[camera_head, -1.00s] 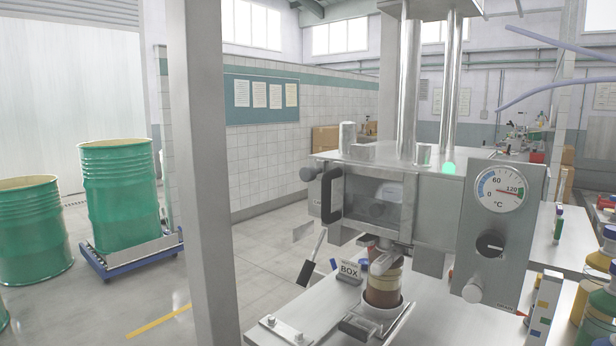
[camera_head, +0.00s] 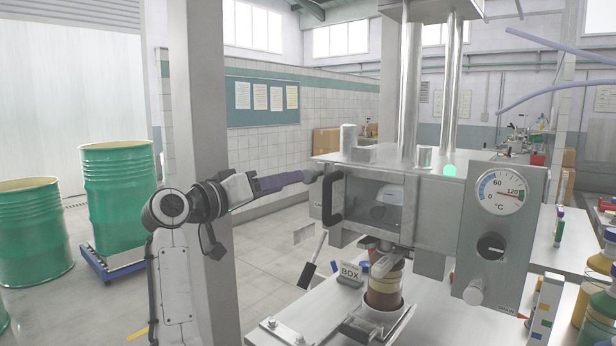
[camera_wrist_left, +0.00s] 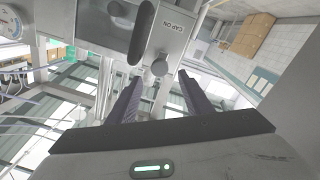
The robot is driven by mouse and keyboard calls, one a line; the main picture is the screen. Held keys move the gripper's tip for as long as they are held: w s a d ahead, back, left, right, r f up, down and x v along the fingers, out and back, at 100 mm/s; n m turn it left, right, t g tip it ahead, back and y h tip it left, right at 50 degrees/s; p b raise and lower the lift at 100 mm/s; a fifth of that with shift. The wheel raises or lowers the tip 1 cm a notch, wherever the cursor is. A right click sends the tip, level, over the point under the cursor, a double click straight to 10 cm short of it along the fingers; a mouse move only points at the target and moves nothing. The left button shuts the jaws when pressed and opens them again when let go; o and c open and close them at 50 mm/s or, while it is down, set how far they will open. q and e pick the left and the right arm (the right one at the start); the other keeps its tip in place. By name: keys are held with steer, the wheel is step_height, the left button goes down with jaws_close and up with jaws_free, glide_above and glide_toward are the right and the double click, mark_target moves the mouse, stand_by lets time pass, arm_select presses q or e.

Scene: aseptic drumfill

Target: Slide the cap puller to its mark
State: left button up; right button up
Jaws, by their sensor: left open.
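The cap puller shows in the left wrist view as a round grey knob (camera_wrist_left: 160,67) on the side of the metal filling head.
A black door handle (camera_head: 334,198) sits close to the fingertips. A grey post (camera_head: 198,80) stands by my left arm. A temperature dial (camera_head: 499,193) is at right. Green drums (camera_head: 118,195) stand at far left.

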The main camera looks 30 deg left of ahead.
mark_target(308, 177)
arm_select(q)
steer(key=p+x, duration=0.1)
steer(key=x, duration=0.7)
steer(key=shift+w+d, duration=0.15)
steer(key=shift+w, duration=0.25)
arm_select(e)
steer(key=shift+d+r, duration=0.15)
steer(key=shift+r, duration=0.5)
arm_select(q)
jaws_close()
step_height(308, 177, down, 5)
steer(key=shift+r+b, duration=0.1)
steer(key=shift+b, duration=1.1)
steer(key=shift+c, duration=0.7)
jaws_free()
steer(key=shift+o, duration=0.7)
arm_select(e)
steer(key=shift+w+a+f, duration=0.1)
steer(key=shift+a+f, duration=0.05)
steer(key=shift+f, duration=0.35)
steer(key=shift+a+f, duration=0.15)
steer(key=shift+f, duration=0.35)
